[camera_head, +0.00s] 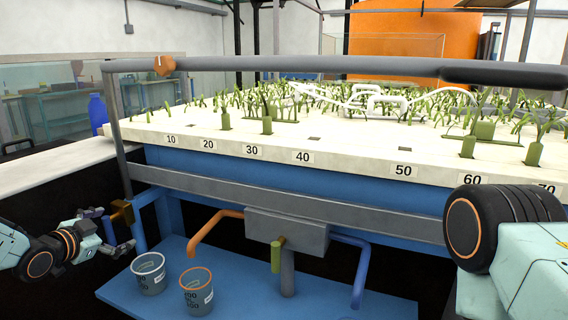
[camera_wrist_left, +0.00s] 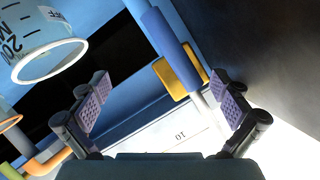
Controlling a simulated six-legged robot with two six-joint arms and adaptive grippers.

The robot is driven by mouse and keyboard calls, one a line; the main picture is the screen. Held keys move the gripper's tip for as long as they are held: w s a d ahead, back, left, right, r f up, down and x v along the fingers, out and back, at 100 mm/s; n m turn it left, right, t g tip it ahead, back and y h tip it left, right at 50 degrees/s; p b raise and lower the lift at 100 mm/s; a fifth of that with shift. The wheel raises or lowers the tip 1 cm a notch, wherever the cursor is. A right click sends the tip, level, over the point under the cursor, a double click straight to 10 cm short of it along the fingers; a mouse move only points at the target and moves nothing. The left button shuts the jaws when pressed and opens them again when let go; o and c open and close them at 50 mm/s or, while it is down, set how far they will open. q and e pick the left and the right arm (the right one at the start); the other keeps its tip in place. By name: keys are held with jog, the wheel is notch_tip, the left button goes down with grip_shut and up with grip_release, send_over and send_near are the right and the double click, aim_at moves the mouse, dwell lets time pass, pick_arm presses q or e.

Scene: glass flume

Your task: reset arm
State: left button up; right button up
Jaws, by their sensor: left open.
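My left gripper (camera_head: 118,231) is at the lower left of the head view, beside the flume's left leg and left of the beakers. In the left wrist view its two padded fingers (camera_wrist_left: 160,110) are spread wide with nothing between them. My right arm (camera_head: 505,228) fills the right side of the head view, with a black ribbed joint and a pale teal link. Its gripper is out of the picture.
Two grey beakers, one white-rimmed (camera_head: 149,277) and one orange-rimmed (camera_head: 197,297), stand on the blue lower shelf (camera_head: 245,285). Orange and blue pipes and a grey box (camera_head: 287,229) are above it. The numbered white bed (camera_head: 330,150) holds green plants. A grey rail (camera_head: 340,64) crosses above.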

pick_arm(q)
jog(key=shift+s+a+r, duration=0.1)
jog(key=shift+s+r, duration=0.05)
jog(key=shift+r, duration=0.05)
jog(key=shift+p+v, duration=0.6)
jog(key=shift+v, duration=0.45)
jog(key=shift+f, duration=0.1)
